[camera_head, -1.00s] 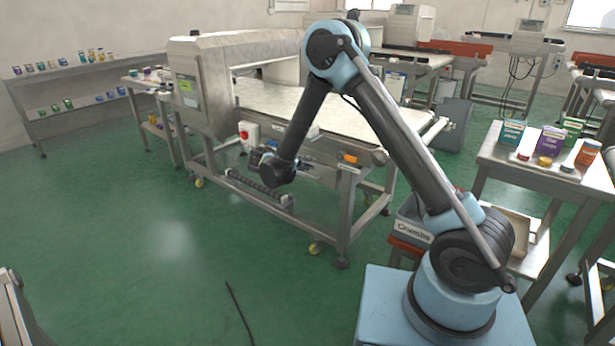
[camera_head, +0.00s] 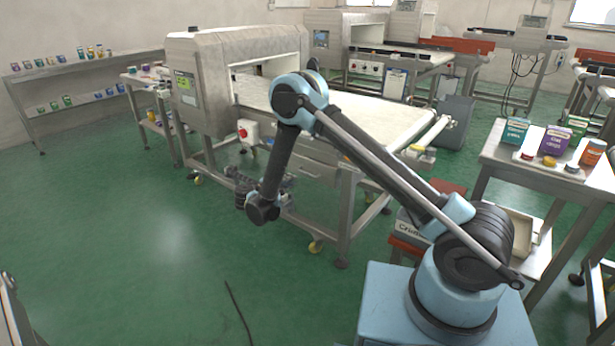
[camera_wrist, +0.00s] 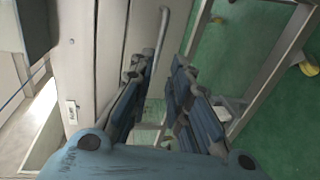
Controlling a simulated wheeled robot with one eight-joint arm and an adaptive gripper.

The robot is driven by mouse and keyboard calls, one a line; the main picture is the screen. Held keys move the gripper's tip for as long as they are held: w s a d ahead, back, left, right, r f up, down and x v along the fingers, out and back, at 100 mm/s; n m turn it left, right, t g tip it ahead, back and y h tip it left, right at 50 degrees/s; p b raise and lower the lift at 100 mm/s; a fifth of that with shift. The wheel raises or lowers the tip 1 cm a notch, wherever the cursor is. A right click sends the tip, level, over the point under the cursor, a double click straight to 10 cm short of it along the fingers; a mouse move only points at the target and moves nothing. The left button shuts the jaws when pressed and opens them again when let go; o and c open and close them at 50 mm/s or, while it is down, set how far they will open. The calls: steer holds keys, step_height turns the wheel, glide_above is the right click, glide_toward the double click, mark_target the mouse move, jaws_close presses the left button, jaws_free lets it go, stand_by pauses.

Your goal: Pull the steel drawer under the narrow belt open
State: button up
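My gripper (camera_wrist: 158,78) is open in the wrist view, its blue-padded fingers apart. A slim metal bar handle (camera_wrist: 162,38) stands off a pale steel front (camera_wrist: 138,30), and its lower end shows between the fingertips. I cannot tell whether the fingers touch it. In the head view, a steel drawer front (camera_head: 312,168) with a handle sits under the near belt (camera_head: 350,112), close to the frame and looking shut. My arm hangs in front of this machine, and the fingers are too small and dark to make out there.
The machine's steel leg (camera_head: 346,215) stands right of the drawer. A table with jars (camera_head: 528,168) and a grey crate (camera_head: 412,225) are at the right. A shelf (camera_head: 75,75) stands at the back left.

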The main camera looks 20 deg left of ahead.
steer(key=x, duration=1.2)
steer(key=shift+w+d, duration=0.1)
steer(key=shift+w, duration=0.1)
jaws_close()
